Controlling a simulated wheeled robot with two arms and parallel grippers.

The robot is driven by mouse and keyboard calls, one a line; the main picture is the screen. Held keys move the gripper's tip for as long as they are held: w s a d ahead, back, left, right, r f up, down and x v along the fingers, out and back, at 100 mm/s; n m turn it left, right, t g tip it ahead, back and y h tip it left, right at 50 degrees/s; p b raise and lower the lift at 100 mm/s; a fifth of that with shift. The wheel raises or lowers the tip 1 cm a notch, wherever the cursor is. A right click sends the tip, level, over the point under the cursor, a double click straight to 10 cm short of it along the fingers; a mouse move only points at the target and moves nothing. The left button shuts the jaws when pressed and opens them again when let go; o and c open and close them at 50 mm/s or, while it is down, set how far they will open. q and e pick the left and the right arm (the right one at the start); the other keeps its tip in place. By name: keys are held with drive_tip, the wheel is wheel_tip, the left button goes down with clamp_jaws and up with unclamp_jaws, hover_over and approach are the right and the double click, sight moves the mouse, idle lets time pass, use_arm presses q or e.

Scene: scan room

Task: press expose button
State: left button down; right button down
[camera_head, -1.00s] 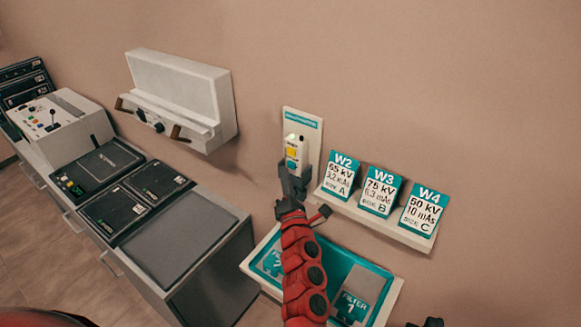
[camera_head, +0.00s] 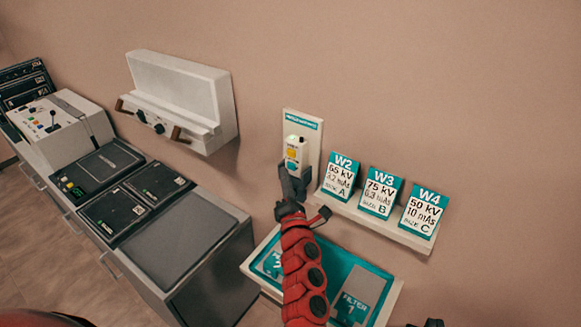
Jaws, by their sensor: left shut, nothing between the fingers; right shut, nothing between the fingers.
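A white hand switch (camera_head: 300,148) with a yellow button (camera_head: 292,153) hangs on a pale wall plate (camera_head: 314,135) with a teal label. A small greenish light shows at its top. My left gripper (camera_head: 288,172) is shut and empty, at the lower end of the hand switch, just below the yellow button. I cannot tell whether its tips touch the switch. Its fingers hide the switch's lower part. Only a dark tip of my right gripper (camera_head: 430,322) shows at the bottom edge; it is shut.
A ledge with cards W2 (camera_head: 340,176), W3 (camera_head: 381,192) and W4 (camera_head: 424,210) is right of the switch. A teal-lined tray (camera_head: 385,310) with filter plates lies below, behind my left arm. A console cabinet (camera_head: 215,270) stands left, under a white wall-mounted unit (camera_head: 175,88).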

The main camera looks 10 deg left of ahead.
idle(0.9)
use_arm(q)
drive_tip(key=shift+w+d+b, duration=0.1)
drive_tip(key=shift+w+b, duration=0.35)
drive_tip(key=shift+w+d+b, duration=0.2)
drive_tip(key=shift+w+b, duration=0.15)
drive_tip(key=shift+w, duration=0.05)
idle(0.6)
idle(0.3)
drive_tip(key=shift+s+a+b, duration=0.35)
drive_tip(key=shift+s, duration=0.5)
drive_tip(key=shift+s, duration=0.1)
